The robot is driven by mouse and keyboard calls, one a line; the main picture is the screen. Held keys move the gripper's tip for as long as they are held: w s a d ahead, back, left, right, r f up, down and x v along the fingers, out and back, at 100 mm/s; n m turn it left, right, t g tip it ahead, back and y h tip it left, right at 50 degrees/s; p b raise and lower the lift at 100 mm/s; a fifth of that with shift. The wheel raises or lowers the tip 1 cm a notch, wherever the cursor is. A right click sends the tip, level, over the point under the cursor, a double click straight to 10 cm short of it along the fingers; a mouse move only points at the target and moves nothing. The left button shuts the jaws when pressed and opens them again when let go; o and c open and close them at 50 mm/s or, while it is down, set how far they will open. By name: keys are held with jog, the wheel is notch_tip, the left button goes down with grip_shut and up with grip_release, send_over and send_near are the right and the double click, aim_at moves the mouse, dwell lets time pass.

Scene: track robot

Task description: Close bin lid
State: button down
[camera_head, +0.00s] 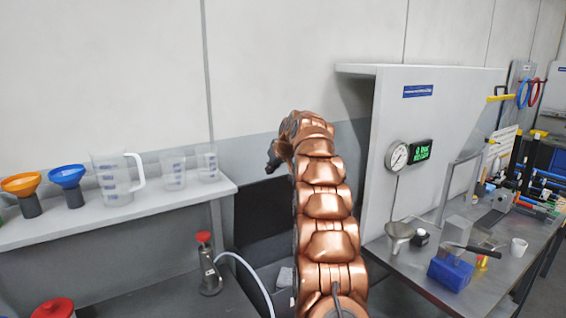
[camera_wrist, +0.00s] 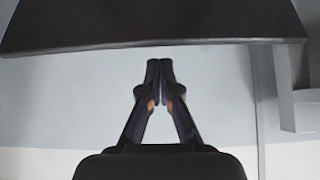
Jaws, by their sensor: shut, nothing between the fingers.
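A black bin with an upright dark panel, apparently its raised lid (camera_head: 262,208), stands behind my arm between the two benches. My copper arm hides its right part. My gripper (camera_head: 272,163) is near the panel's top edge in the head view, against the wall; I cannot tell whether it touches. In the wrist view my gripper (camera_wrist: 160,64) has its two fingertips together and empty. A broad dark panel, likely the lid (camera_wrist: 150,25), fills the top of that view, with its edge just beyond the fingertips.
The left shelf (camera_head: 150,205) holds clear measuring jugs (camera_head: 118,178) and funnels (camera_head: 68,178). A red-capped bottle (camera_head: 207,265) with a pale hose stands below. The right bench (camera_head: 430,280) holds a blue block (camera_head: 450,272) and several tools, beside a grey partition (camera_head: 440,130).

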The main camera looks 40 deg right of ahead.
jog(key=shift+p+x, duration=1.2)
jog(key=shift+x, duration=1.65)
jog(key=shift+d, duration=0.2)
